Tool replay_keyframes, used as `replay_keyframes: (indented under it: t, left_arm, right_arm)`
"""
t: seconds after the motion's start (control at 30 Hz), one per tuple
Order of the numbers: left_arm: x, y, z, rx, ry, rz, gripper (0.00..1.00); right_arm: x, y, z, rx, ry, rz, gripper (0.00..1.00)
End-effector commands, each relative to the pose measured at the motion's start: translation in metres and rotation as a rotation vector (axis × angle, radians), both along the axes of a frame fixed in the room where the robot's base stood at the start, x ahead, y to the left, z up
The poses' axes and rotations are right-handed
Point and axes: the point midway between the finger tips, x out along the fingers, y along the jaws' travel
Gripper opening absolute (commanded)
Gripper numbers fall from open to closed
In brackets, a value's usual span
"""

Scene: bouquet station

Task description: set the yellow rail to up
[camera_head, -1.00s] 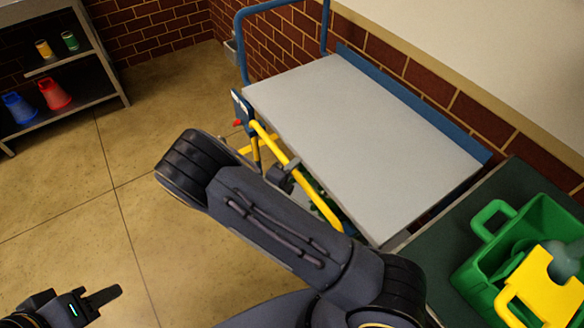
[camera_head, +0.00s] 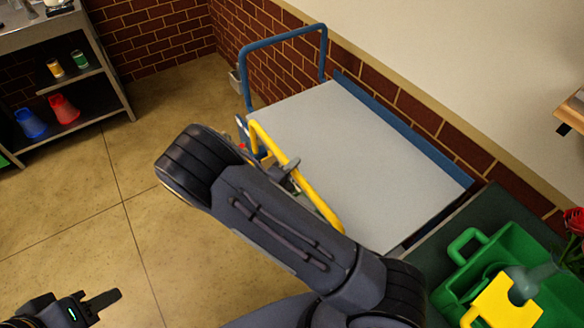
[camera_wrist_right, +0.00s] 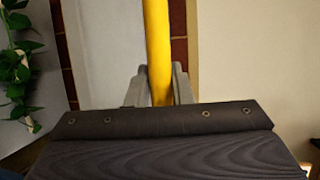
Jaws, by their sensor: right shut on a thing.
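The yellow rail (camera_head: 318,201) runs along the near long side of the grey-topped cart (camera_head: 375,150). Its bar overlaps the edge of the cart's top in the head view, standing a little above it. My right gripper (camera_head: 288,172) is shut on the rail, partly hidden behind my right arm. In the right wrist view the yellow rail (camera_wrist_right: 157,45) passes upright between the grey jaws of my right gripper (camera_wrist_right: 156,88). The rail's lower supports are mostly hidden by my arm. My left gripper (camera_head: 98,303) is at the lower left, away from the rail; its opening is unclear.
A blue push handle (camera_head: 284,38) stands at the cart's far end. A green caddy (camera_head: 465,246) with a yellow item (camera_head: 500,303) is at the lower right. A shelf (camera_head: 95,75) with red and blue buckets is at the upper left. The floor between is clear.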

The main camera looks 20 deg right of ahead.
Motion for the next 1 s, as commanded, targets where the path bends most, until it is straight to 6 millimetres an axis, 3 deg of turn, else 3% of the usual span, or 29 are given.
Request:
replay_keyframes:
  t: [0.13, 0.17, 0.3, 0.67, 1.0]
  left_arm:
    - [0.000, 0.000, 0.000, 0.000, 0.000, 0.000, 0.39]
    - [0.000, 0.000, 0.000, 0.000, 0.000, 0.000, 0.39]
    - [0.000, 0.000, 0.000, 0.000, 0.000, 0.000, 0.39]
    - [0.000, 0.000, -0.001, 0.000, 0.000, 0.000, 0.39]
    - [0.000, 0.000, -0.009, 0.000, 0.000, 0.000, 0.39]
  right_arm:
    - [0.002, -0.002, 0.007, -0.014, -0.015, -0.002, 0.00]
    - [0.002, -0.002, 0.007, -0.014, -0.015, -0.002, 0.24]
    - [0.002, -0.001, 0.006, -0.012, -0.014, -0.001, 0.41]
    - [-0.001, 0.005, 0.004, -0.007, -0.010, 0.000, 0.41]
    - [-0.028, 0.051, 0.014, -0.009, -0.012, 0.002, 0.41]
